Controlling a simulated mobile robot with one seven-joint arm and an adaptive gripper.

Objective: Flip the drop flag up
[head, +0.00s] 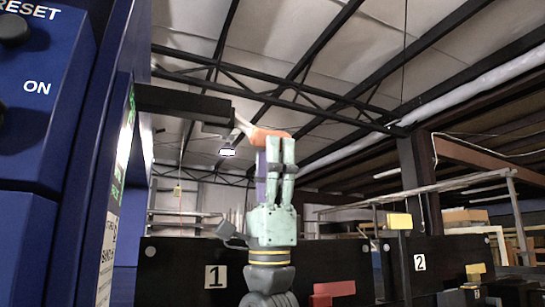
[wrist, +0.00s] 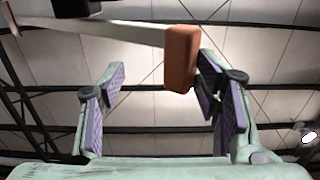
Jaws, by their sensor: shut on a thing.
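The drop flag is a pale arm with an orange block end (head: 270,135), hanging from a dark bracket (head: 185,104) on the blue machine. My gripper (head: 277,145) points up beneath the flag, and its fingertips reach the orange block. In the wrist view, the orange block (wrist: 182,58) lies at the inner side of the right fingertip, with the pale arm running up left. The fingers hide part of the block in the head view.
The blue machine cabinet (head: 48,130) with RESET and ON labels fills the left side. Dark panels numbered 1 (head: 190,265) and 2 (head: 450,255) stand behind my arm. A red block (head: 333,289) and yellow blocks (head: 399,221) are at right. Open air surrounds my gripper on its right.

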